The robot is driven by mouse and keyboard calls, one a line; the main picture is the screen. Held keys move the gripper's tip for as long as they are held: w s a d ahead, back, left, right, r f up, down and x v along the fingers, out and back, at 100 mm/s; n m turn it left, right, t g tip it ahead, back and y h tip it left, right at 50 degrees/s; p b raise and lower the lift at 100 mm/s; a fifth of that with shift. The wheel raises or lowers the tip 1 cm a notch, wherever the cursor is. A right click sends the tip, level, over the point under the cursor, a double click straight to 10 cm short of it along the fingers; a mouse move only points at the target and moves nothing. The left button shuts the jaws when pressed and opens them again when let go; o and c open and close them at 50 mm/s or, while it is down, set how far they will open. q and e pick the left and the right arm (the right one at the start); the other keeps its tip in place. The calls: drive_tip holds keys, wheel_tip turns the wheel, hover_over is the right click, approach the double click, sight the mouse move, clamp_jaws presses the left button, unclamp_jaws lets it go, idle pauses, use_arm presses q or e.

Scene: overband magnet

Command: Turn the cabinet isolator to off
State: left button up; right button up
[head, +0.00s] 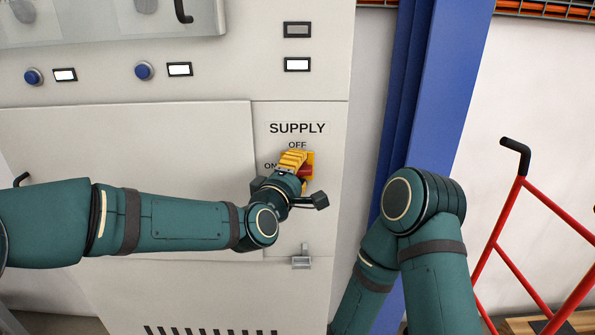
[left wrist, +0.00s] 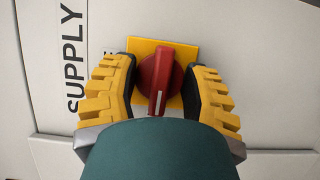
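The cabinet isolator is a red rotary handle (head: 306,171) on a yellow plate (head: 310,158), under the word SUPPLY, with OFF printed above it and ON to its left. In the left wrist view the red handle (left wrist: 158,80) shows its white mark at the end pointing to the cabinet's left, the ON side. My left gripper (head: 293,163) is at the isolator. In the left wrist view its yellow fingers (left wrist: 161,68) stand open on either side of the handle, with gaps visible. The fingers partly hide the handle in the head view. My right gripper is out of view.
The grey cabinet (head: 180,130) has blue buttons (head: 144,71) above and a small latch (head: 301,257) below the isolator. A blue column (head: 430,90) stands right of the cabinet. A red-framed trolley (head: 509,220) with black grips is farther right.

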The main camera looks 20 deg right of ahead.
use_arm(q)
clamp_jaws()
drive_tip(key=shift+r, duration=0.1)
drive_tip(key=m+g+y+p, duration=0.1)
drive_tip(key=m+p, duration=0.1)
drive_tip(key=m, duration=0.1)
drive_tip(key=shift+r+p, duration=0.2)
drive_tip(key=shift+p, duration=0.1)
drive_tip(key=m+y+p, duration=0.1)
drive_tip(key=m+p, duration=0.2)
drive_tip(key=p, duration=0.1)
drive_tip(key=shift+g+y, duration=0.3)
drive_tip(key=m+y+p, duration=0.2)
drive_tip(key=m+p, duration=0.2)
drive_tip(key=p, duration=0.3)
drive_tip(key=shift+d+r, duration=0.1)
drive_tip(key=m+y+p, duration=0.1)
drive_tip(key=m+p, duration=0.1)
drive_tip(key=p, duration=0.2)
drive_tip(key=shift+y, duration=0.4)
drive_tip(key=shift+f+m+y+p, duration=0.35)
drive_tip(key=shift+m+p, duration=0.35)
drive_tip(key=shift+p, duration=0.55)
